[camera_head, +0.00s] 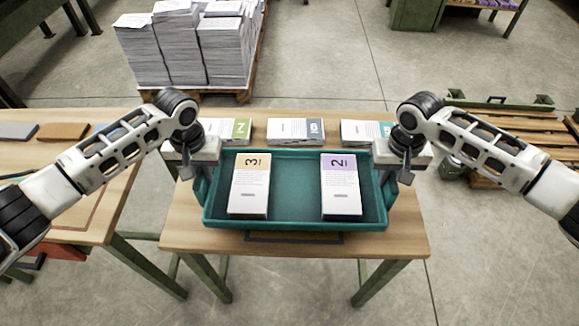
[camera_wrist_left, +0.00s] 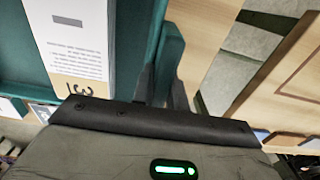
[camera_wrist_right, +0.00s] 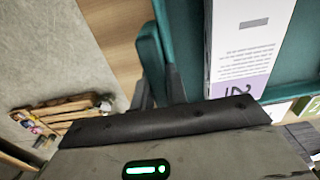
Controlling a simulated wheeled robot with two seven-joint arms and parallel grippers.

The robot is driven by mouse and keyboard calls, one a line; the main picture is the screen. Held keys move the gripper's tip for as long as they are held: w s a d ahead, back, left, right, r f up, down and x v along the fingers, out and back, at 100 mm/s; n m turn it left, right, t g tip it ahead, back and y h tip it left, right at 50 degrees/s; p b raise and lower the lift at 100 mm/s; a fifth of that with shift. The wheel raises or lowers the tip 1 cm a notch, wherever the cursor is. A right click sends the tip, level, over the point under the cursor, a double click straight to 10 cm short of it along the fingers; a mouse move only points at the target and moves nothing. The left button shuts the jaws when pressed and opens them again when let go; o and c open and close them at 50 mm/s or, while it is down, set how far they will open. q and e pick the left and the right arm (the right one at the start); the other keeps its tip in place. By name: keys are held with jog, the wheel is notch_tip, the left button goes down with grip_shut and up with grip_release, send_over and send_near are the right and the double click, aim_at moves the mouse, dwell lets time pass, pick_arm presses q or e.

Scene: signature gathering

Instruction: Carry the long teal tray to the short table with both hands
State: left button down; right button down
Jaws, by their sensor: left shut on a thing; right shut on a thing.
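The long teal tray (camera_head: 295,205) is over the short wooden table (camera_head: 400,238) in front of me; I cannot tell if it rests on the top. Inside it lie a booklet stack marked 3 (camera_head: 250,186) at the left and one marked 2 (camera_head: 341,185) at the right. My left gripper (camera_head: 190,172) is shut on the tray's left end; the left wrist view shows its fingers (camera_wrist_left: 162,88) on the teal wall. My right gripper (camera_head: 402,172) is shut on the right end; its fingers (camera_wrist_right: 160,88) show in the right wrist view.
Several booklet stacks, one green-marked (camera_head: 238,128), one grey (camera_head: 295,130) and one teal (camera_head: 365,131), stand along the table's back. Another wooden table (camera_head: 75,215) is at the left. A pallet of paper stacks (camera_head: 190,45) stands behind. Wooden pallets (camera_head: 500,150) are at the right.

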aim_at(384, 188)
pick_arm(q)
jog(key=shift+a+f, duration=0.15)
pick_arm(e)
jog(key=shift+w, duration=0.1)
